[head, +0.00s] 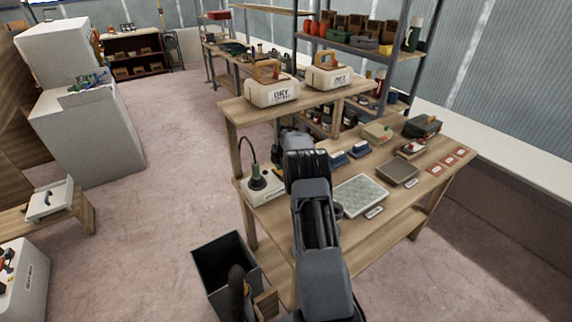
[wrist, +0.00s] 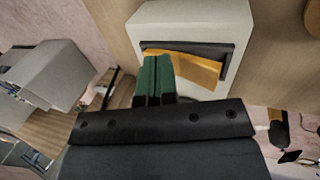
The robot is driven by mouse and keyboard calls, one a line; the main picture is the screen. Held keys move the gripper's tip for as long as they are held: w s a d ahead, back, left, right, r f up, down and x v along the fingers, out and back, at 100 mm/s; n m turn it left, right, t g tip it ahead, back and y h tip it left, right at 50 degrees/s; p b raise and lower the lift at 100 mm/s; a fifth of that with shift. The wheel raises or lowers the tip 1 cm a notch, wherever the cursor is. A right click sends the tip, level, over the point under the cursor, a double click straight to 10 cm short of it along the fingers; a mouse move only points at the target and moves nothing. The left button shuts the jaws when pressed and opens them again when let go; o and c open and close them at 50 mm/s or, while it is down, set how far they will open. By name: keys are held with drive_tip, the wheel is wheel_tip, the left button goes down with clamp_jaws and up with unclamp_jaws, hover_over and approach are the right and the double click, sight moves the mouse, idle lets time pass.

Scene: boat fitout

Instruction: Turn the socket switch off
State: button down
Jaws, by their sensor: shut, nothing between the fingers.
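I cannot make out the socket switch in either view. A white unit (head: 264,190) with a green-and-dark tool and a black cable stands at the left end of the workbench. I cannot tell if it carries the socket. In the wrist view my gripper (wrist: 157,60) has its green fingers together, with nothing between them. The fingers overlap the front edge of a white box (wrist: 185,17) with an orange sheet in a dark slot. I cannot tell whether they touch it. In the head view my arm hides most of the gripper.
White boxes marked DRY (head: 272,96) and WET (head: 329,78) stand on the raised shelf (head: 305,103). A pale mat (head: 361,196), blue blocks and red cards lie on the bench. A dark open bin (head: 226,268) stands on the floor. Open floor lies to the left.

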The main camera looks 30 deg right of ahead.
drive_tip(key=shift+a, duration=0.35)
drive_tip(key=shift+s+d+r+b, duration=0.1)
drive_tip(key=shift+s+r+b, duration=0.1)
drive_tip(key=shift+s+b, duration=0.5)
drive_tip(key=b+v, duration=0.2)
drive_tip(key=v, duration=1.2)
drive_tip(key=shift+s+f, duration=0.1)
